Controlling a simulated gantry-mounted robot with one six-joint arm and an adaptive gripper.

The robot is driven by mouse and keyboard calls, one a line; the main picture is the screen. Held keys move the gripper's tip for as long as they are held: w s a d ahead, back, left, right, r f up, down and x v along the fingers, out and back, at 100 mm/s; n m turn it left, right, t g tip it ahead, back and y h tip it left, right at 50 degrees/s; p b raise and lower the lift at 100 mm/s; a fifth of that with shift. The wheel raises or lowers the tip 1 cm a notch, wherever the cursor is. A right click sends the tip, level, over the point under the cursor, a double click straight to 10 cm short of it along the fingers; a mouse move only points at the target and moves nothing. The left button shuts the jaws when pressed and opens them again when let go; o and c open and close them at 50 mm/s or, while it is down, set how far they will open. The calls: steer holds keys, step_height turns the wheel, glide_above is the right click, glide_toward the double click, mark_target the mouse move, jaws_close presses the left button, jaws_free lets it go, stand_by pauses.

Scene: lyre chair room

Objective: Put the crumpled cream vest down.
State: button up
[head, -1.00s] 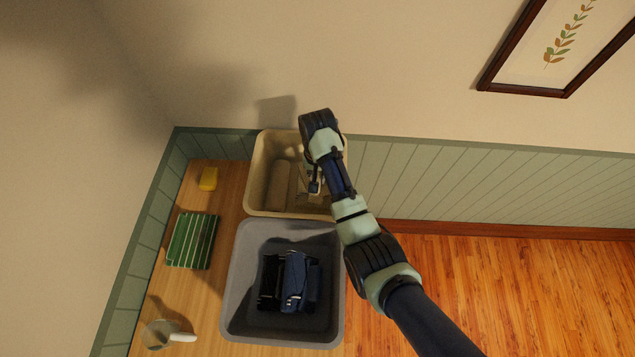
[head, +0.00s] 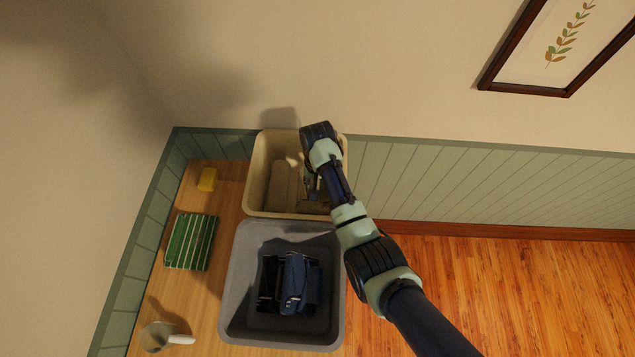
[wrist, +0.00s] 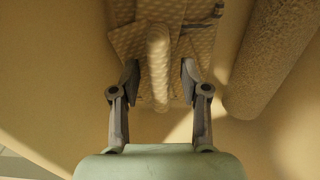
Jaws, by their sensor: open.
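The crumpled cream vest (wrist: 158,50) shows in the wrist view as pale, dotted cloth with a raised fold. The fold stands between the two fingers of my gripper (wrist: 160,76), which are spread apart. My gripper (head: 313,190) is low inside the cream bin (head: 254,190) in the head view. My arm hides most of the bin's right half there, so I cannot pick out the vest clearly in that view. I cannot tell whether either finger touches the cloth.
A tan rolled item (head: 281,184) lies left of my gripper in the cream bin. A grey bin (head: 232,300) with dark folded clothes (head: 297,283) stands in front. Left are a yellow block (head: 207,179), a green striped cloth (head: 191,242) and a mug (head: 158,337).

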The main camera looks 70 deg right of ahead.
step_height(320, 180, up, 12)
steer(key=p, duration=0.2)
steer(key=shift+r, duration=0.2)
steer(key=w+a+r+n+t+h, duration=0.1)
steer(key=w+a+r+n+t, duration=0.2)
steer(key=a, duration=0.5)
steer(key=w+a+r+n+t+h, duration=0.1)
steer(key=w+a+r+n+t, duration=0.15)
steer(key=w+a, duration=0.5)
steer(key=w+a+r+n+t, duration=0.2)
steer(key=w+a+n, duration=0.15)
steer(key=a, duration=0.55)
steer(key=s+a+r+n+t+y, duration=0.1)
steer(key=s+a+r+n+t, duration=0.2)
steer(key=a+r, duration=0.35)
steer(key=s+a+r+n+t+y, duration=0.1)
steer(key=s+a+r+n+t, duration=0.2)
steer(key=a, duration=0.7)
step_height(320, 180, up, 16)
steer(key=p, duration=1.6)
steer(key=shift+w+d+r+g, duration=0.15)
steer(key=shift+w+d+g, duration=0.05)
steer(key=shift+d+g, duration=0.15)
